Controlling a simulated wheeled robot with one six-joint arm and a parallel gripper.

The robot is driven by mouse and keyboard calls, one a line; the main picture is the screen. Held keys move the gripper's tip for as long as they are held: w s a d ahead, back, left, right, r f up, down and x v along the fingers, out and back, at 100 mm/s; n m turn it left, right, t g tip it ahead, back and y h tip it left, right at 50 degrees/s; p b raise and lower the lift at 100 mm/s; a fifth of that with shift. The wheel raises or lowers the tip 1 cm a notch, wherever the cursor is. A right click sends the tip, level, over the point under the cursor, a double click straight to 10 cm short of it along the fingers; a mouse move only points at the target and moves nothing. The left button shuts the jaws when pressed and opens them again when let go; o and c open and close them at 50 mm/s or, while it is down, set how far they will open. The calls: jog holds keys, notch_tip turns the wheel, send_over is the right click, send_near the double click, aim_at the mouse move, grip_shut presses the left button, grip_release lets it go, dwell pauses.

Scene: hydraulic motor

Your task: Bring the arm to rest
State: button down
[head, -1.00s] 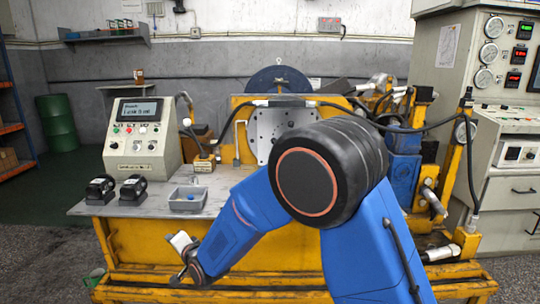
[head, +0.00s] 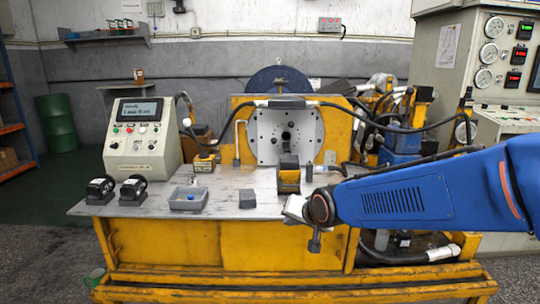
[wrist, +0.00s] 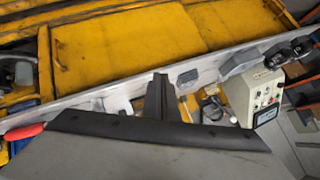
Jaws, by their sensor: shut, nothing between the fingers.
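My arm (head: 410,195) reaches in from the right edge in the head view, its blue link nearly level. My gripper is at its left end, in front of the bench's front edge, with its fingers hard to make out there. In the wrist view my gripper (wrist: 160,95) shows as dark fingers close together, empty. The hydraulic test bench (head: 160,240) stands behind and below it, with a round faceplate (head: 287,135) at its back. A yellow-and-dark block (head: 289,178) stands on the bench top just behind my wrist.
A grey tray (head: 188,200), a small dark block (head: 247,199) and two black cylindrical parts (head: 133,188) sit on the bench top. A control box (head: 140,137) stands at the left. A gauge cabinet (head: 470,60) stands at the right.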

jog(key=s+d+f+n+g+h, duration=0.1)
jog(key=s+d+g+h, duration=0.1)
jog(key=s+d, duration=0.9)
jog(key=s+d+f+n+g+h, duration=0.1)
jog(key=s+d+g+h, duration=0.1)
jog(key=s+d, duration=0.9)
jog(key=s, duration=0.7)
jog(key=shift+s+d, duration=0.4)
